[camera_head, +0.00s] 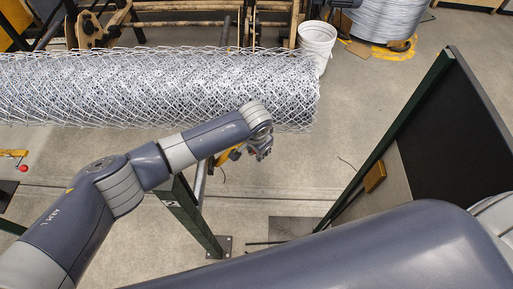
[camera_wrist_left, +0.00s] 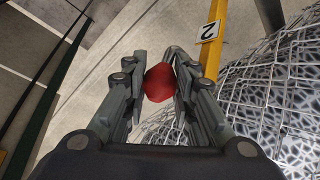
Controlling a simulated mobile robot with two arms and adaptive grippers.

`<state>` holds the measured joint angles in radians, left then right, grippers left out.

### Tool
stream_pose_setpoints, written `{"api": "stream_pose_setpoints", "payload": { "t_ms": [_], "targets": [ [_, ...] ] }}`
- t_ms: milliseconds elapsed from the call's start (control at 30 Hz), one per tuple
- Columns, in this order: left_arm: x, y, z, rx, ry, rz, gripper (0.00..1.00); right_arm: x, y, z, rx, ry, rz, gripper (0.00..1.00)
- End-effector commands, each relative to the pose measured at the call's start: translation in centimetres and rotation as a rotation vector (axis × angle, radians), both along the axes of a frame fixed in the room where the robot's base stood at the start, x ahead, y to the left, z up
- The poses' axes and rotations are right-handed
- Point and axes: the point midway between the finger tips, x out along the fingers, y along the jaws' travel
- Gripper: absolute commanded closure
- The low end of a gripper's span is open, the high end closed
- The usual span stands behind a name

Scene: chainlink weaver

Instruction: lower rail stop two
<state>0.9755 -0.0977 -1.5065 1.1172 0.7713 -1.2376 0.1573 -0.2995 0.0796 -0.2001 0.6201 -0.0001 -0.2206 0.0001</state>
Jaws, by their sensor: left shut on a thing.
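My left gripper (camera_wrist_left: 160,75) is shut on a red ball knob (camera_wrist_left: 159,83) in the left wrist view, with one finger on each side of it. A yellow bar (camera_wrist_left: 213,50) with a white plate marked 2 (camera_wrist_left: 209,31) runs beside the gripper in that view. How the knob joins the bar is hidden by the fingers. In the head view my left gripper (camera_head: 263,152) is at the front edge of the mesh roll, with a piece of the yellow bar (camera_head: 228,154) showing under the wrist. My right gripper is not in view.
A chainlink mesh roll (camera_head: 170,90) lies across the back. Another yellow bar with a red knob (camera_head: 23,168) is at far left. A green post (camera_head: 190,215) stands below my left arm. A dark panel (camera_head: 450,140) stands at right. A white bucket (camera_head: 317,42) is behind the roll.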

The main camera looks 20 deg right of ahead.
Motion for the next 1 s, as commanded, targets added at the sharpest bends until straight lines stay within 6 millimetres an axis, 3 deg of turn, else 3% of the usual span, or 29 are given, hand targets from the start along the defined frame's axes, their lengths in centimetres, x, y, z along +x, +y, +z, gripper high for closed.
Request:
{"api": "stream_pose_setpoints", "payload": {
  "t_ms": [33, 100, 133, 567, 767, 1000],
  "targets": [
    [-0.4, -0.7, 0.2, -0.018, 0.005, -0.005, 0.73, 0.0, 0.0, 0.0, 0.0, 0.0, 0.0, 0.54],
    [-0.4, -0.7, 0.1, -0.017, 0.006, -0.005, 0.57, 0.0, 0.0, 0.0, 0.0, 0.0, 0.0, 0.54],
    [-0.4, -0.6, 0.1, -0.015, 0.006, -0.005, 0.54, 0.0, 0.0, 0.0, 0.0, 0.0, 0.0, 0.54],
    [-0.1, -0.1, 0.5, -0.006, 0.001, -0.001, 0.54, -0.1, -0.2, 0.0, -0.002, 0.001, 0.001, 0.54],
    [-0.8, 0.1, 3.2, -0.008, 0.0, -0.004, 0.54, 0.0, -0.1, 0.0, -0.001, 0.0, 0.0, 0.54],
    [-2.2, 0.5, 8.2, -0.012, 0.001, -0.005, 0.54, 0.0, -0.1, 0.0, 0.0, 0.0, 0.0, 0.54]
  ]
}}
